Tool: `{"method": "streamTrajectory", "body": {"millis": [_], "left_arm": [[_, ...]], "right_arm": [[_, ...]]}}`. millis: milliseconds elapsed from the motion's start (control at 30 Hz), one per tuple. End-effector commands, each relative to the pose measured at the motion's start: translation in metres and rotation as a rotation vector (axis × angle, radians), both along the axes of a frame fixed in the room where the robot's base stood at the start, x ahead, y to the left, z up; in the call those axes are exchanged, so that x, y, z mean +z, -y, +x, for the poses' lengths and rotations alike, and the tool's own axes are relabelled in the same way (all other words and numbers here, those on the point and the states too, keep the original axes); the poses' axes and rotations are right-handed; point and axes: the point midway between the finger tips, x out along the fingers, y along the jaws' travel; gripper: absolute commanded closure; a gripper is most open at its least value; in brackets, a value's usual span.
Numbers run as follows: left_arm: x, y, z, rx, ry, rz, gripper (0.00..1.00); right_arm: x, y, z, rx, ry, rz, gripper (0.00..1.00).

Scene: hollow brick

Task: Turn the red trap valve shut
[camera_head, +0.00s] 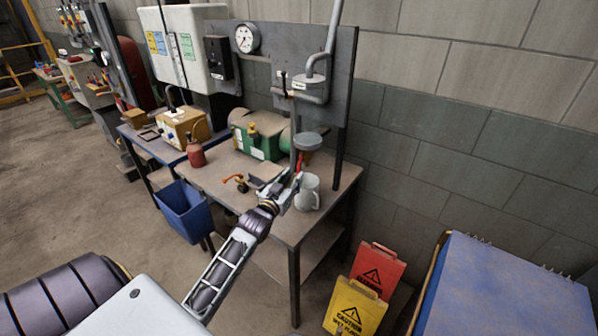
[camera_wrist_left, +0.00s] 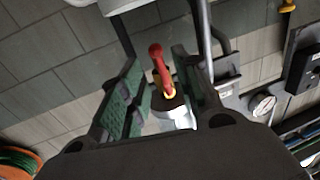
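The red trap valve handle (camera_head: 299,162) is a small red lever under the grey round trap (camera_head: 307,141) on the pipe above the bench. In the left wrist view the red handle (camera_wrist_left: 160,68) stands between my left gripper's fingers (camera_wrist_left: 157,75), with a yellow ring at its base. Gaps show between the handle and both green-padded fingers, so the gripper is open around it. In the head view my left gripper (camera_head: 291,184) is at the handle, partly hiding the lower pipe. My right gripper is not in view.
A grey mug-like vessel (camera_head: 308,193) stands on the bench (camera_head: 219,176) just right of the gripper. Caution signs (camera_head: 356,308) and a blue-topped surface (camera_head: 505,290) are at the right.

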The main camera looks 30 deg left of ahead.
Motion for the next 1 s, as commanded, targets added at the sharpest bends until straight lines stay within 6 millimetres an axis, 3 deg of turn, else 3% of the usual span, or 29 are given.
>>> {"method": "streamTrajectory", "body": {"millis": [600,1000], "left_arm": [[0.001,-0.005,0.046,0.0,0.002,0.0,0.68],[0.0,-0.006,0.054,-0.001,0.001,0.0,0.68]], "right_arm": [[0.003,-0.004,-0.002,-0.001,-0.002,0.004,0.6],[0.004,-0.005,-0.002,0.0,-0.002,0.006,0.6]]}}
